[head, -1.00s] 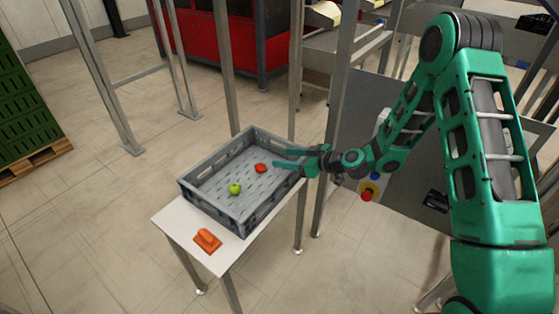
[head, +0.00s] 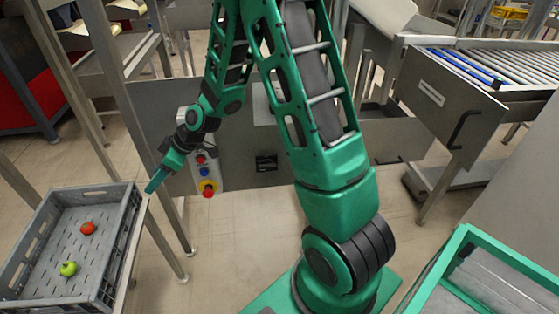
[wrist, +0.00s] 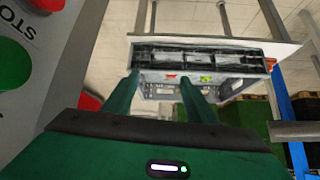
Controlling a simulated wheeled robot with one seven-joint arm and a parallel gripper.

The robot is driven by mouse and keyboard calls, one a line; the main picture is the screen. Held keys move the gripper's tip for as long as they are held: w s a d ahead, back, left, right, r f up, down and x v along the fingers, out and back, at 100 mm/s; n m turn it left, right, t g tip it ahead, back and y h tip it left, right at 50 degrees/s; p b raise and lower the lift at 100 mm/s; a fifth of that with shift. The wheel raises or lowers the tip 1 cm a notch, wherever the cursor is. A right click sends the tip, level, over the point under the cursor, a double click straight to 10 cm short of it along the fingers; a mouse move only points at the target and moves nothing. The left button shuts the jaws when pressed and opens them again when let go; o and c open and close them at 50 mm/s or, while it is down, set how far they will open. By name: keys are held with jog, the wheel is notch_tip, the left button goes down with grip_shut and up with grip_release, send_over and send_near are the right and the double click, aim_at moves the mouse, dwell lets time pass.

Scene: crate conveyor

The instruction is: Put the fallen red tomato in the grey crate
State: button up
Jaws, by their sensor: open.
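The red tomato (head: 88,229) lies on the slatted floor of the grey crate (head: 127,232), toward its far side. The tomato (wrist: 171,76) also shows small and partly hidden in the wrist view, at the crate (wrist: 200,52). My gripper (head: 155,183) is outside the crate, just beyond its far right corner and apart from the tomato. In the wrist view my gripper (wrist: 160,85) has its two fingers well apart, with nothing held between them.
A green apple (head: 68,269) lies in the crate near the tomato. The crate stands on a white table beside metal posts. A control box with red, blue and yellow buttons (head: 207,177) is close right of my gripper. A roller conveyor (head: 500,68) stands at upper right.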

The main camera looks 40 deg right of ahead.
jog(key=s+d+r+m+g+h, duration=0.1)
jog(key=s+d+r+m+h, duration=0.25)
jog(key=s+d, duration=0.5)
jog(key=s+d+r+m+g+h, duration=0.1)
jog(key=s+d+r+m+h, duration=0.15)
jog(key=s+d+r, duration=0.6)
jog(key=s+d+r+m+g, duration=0.1)
jog(key=s+d+m, duration=0.4)
jog(key=s, duration=0.5)
jog(key=s+d+r+m+g, duration=0.1)
jog(key=s+d+m, duration=0.3)
jog(key=s, duration=0.6)
jog(key=shift+d+m+g+h, duration=0.3)
jog(key=shift+d+m+g, duration=0.1)
jog(key=shift+m+g, duration=0.2)
